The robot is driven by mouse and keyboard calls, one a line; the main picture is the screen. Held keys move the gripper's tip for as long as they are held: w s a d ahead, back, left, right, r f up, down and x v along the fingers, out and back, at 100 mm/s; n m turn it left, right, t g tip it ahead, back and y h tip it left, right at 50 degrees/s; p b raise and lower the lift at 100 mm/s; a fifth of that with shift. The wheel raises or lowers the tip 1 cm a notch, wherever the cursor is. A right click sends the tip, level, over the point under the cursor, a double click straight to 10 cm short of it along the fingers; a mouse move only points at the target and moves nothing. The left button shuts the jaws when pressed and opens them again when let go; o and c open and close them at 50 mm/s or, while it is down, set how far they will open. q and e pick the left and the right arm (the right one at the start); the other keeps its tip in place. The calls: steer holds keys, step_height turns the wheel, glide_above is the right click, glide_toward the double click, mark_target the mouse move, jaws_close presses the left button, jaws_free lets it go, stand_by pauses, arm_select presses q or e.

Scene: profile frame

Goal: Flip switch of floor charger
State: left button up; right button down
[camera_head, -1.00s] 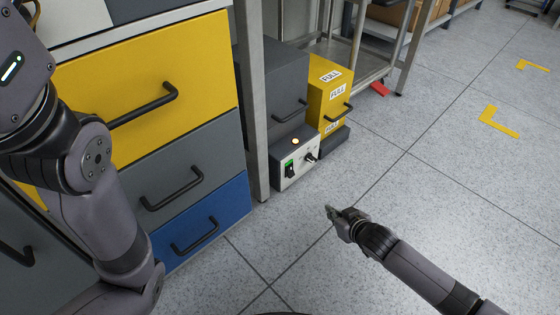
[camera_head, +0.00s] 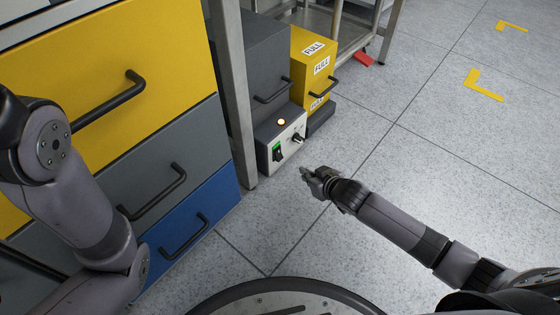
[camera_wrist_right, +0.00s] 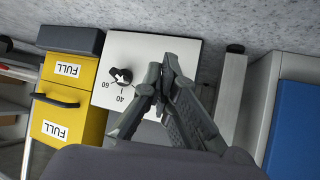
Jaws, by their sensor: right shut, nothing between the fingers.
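The floor charger (camera_head: 284,146) is a low grey box with a pale front panel, standing on the floor beside a metal table leg. Its dark rocker switch with a green part (camera_head: 277,152) is on the left of the panel, and a black knob (camera_head: 298,138) is on the right. My right gripper (camera_head: 304,171) is shut and empty, just in front of the panel. In the right wrist view the panel (camera_wrist_right: 141,50) lies beyond the shut fingers (camera_wrist_right: 167,58), which hide the switch. My left gripper is out of view.
Dark grey (camera_head: 268,60) and yellow "FULL" (camera_head: 313,66) drawer boxes stand behind and beside the charger. A metal leg (camera_head: 232,100) and a drawer cabinet (camera_head: 199,200) stand to its left. The floor (camera_head: 430,140) to the right is open.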

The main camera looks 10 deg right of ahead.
mark_target(279, 154)
steer(key=w+a+b, duration=0.1)
steer(key=w+a+f, duration=0.1)
steer(key=w+a+b, duration=0.1)
steer(key=shift+w+f+b, duration=0.25)
steer(key=shift+w+b, duration=0.1)
steer(key=shift+w+a+f, duration=0.15)
steer(key=shift+w+a, duration=0.25)
steer(key=shift+w, duration=0.25)
steer(key=shift+a, duration=0.1)
stand_by(0.7)
steer(key=shift+w+a, duration=0.15)
steer(key=shift+w, duration=0.15)
steer(key=shift+f, duration=0.1)
steer(key=shift+w+a, duration=0.25)
steer(key=shift+w, duration=0.1)
stand_by(0.6)
